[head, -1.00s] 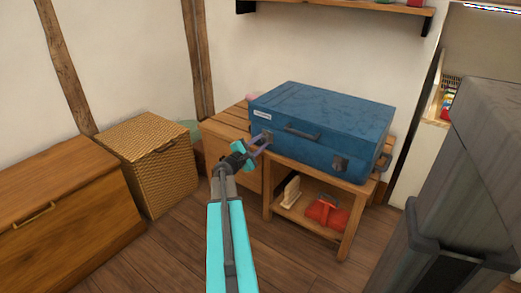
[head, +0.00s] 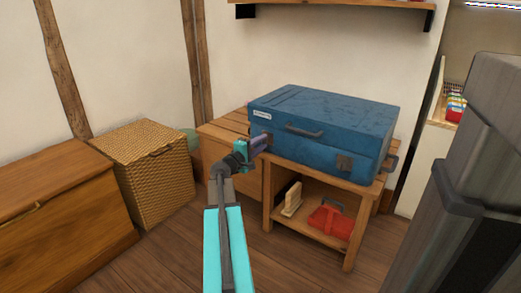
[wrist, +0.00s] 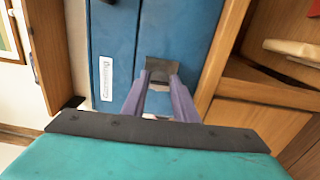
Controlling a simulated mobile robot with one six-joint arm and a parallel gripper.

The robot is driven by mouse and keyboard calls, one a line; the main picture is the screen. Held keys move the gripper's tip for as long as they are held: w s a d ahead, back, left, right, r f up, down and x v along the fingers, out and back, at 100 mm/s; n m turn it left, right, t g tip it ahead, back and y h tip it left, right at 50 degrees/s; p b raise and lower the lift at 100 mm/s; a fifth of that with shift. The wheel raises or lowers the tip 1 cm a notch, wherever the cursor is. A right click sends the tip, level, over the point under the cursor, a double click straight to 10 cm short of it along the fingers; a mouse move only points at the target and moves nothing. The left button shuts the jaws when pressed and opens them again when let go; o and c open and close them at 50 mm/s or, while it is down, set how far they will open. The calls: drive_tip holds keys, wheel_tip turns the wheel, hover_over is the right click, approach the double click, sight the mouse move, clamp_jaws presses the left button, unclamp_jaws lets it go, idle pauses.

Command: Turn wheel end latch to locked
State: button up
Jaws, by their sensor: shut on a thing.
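A blue suitcase (head: 325,125) lies flat on a wooden bench, with a carry handle (head: 303,131) on its front. A grey latch (head: 266,136) sits on its front near the left corner, partly covered by my gripper. I see no wheels, so I cannot tell which end is the wheel end. My gripper (head: 263,143) is at the left latch. In the wrist view my purple fingers (wrist: 161,84) are shut on the grey latch (wrist: 161,65), one on each side. The latch's lower part is partly hidden.
The bench (head: 222,130) has a lower shelf holding a red object (head: 330,221) and a pale wooden piece (head: 292,199). A wicker basket (head: 155,170) and wooden chest (head: 55,205) stand at left. A grey bulky object (head: 480,190) blocks the right. Some floor is clear in front.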

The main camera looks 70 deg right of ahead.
drive_tip(key=shift+m, duration=0.3)
drive_tip(key=o, duration=1)
drive_tip(key=shift+a, duration=0.15)
drive_tip(key=p+v, duration=0.3)
drive_tip(key=v, duration=1)
drive_tip(key=shift+w+a, duration=0.1)
drive_tip(key=shift+a, duration=0.1)
